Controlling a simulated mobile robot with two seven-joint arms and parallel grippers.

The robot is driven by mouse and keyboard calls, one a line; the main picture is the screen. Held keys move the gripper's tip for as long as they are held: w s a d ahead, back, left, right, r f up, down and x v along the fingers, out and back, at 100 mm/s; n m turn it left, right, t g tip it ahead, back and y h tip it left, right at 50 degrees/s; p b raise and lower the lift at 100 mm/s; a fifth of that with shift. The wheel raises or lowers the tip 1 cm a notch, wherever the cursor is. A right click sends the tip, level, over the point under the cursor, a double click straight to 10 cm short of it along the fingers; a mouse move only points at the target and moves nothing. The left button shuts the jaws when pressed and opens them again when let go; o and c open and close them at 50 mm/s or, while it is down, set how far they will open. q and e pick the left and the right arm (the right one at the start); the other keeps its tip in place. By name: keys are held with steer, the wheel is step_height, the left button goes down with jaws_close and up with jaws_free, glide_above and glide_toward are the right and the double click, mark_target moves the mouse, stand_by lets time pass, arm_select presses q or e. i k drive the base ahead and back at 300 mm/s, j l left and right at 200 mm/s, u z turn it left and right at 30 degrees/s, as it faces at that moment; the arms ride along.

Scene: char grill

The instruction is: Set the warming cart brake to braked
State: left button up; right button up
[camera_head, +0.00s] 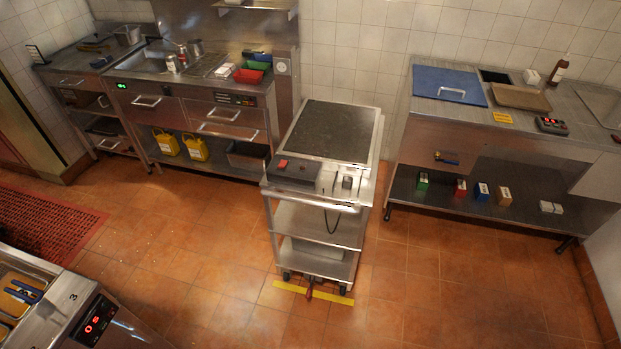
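The warming cart (325,224) stands in the middle of the floor, a steel cart with a dark flat top, open shelves below and wheels. A control box with a red switch (283,163) sits on its near top edge, beside a push handle. At its base, a small dark red pedal or lever (309,291) sticks out toward me over a yellow floor strip (341,298). It may be the brake; its setting is too small to tell. Neither of my grippers is in view.
A steel counter with drawers (222,124) stands behind on the left, and a workbench (480,130) on the right. A unit with a red display (97,318) fills the lower left corner, near a red floor mat (45,222). The tiled floor before the cart is clear.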

mark_target(309, 290)
steer(key=l+u, duration=0.35)
steer(key=l, duration=0.35)
steer(key=l+u, duration=0.35)
steer(key=l, duration=0.4)
steer(key=k+l+u, duration=0.1)
steer(key=l+u, duration=0.2)
steer(key=l, duration=0.4)
